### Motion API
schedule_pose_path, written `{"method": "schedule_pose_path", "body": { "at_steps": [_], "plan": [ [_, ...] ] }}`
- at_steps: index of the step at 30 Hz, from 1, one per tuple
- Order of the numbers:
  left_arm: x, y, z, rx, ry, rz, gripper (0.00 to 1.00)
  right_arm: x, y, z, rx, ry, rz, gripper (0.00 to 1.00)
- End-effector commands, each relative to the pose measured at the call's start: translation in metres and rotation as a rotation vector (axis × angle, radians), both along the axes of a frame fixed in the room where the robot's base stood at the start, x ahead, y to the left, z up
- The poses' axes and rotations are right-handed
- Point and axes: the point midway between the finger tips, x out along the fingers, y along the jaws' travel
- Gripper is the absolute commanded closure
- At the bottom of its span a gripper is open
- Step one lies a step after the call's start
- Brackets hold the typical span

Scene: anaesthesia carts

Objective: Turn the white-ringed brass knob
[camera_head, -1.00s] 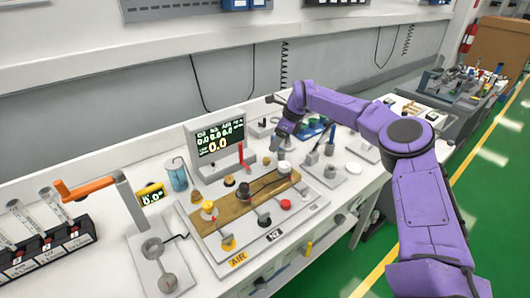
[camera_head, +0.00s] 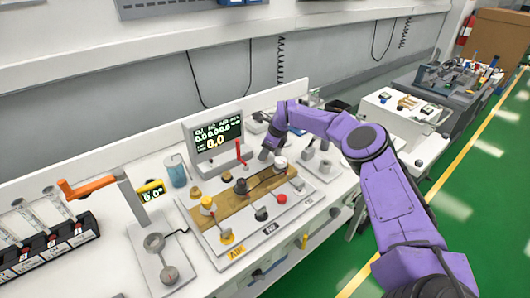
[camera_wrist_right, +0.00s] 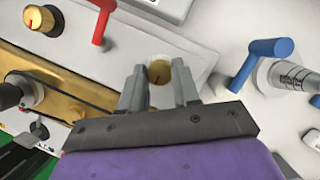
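In the right wrist view a knob with a brass face, a red mark and a white ring (camera_wrist_right: 158,71) stands between the fingertips of my right gripper (camera_wrist_right: 158,88). The two grey fingers are apart, one on each side of it; I cannot tell whether they touch it. In the head view my right gripper (camera_head: 267,153) reaches down at the far right end of the knob panel, just behind a white-topped knob (camera_head: 280,163). The gripper hides the brass face there. My left gripper is in neither view.
A red lever (camera_wrist_right: 103,25) and another brass knob (camera_wrist_right: 43,19) are to the left in the wrist view. A blue-handled valve (camera_wrist_right: 262,58) is to the right. The panel's brass plate (camera_head: 262,190) carries a black knob (camera_head: 241,186). A display (camera_head: 213,138) stands behind.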

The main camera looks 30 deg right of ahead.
Motion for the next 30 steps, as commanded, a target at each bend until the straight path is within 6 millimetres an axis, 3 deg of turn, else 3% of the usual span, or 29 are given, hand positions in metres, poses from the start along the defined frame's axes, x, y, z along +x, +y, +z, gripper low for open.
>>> {"method": "schedule_pose_path", "body": {
  "at_steps": [8, 21, 30],
  "plan": [
    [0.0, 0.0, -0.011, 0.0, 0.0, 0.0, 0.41, 0.0, 0.001, -0.003, 0.002, -0.001, -0.044, 0.99],
    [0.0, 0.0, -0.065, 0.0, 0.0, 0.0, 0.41, 0.0, 0.003, -0.006, 0.001, -0.005, -0.353, 0.99],
    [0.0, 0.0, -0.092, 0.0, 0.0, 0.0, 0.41, -0.001, 0.004, -0.004, -0.002, -0.003, -0.57, 0.99]
  ]
}}
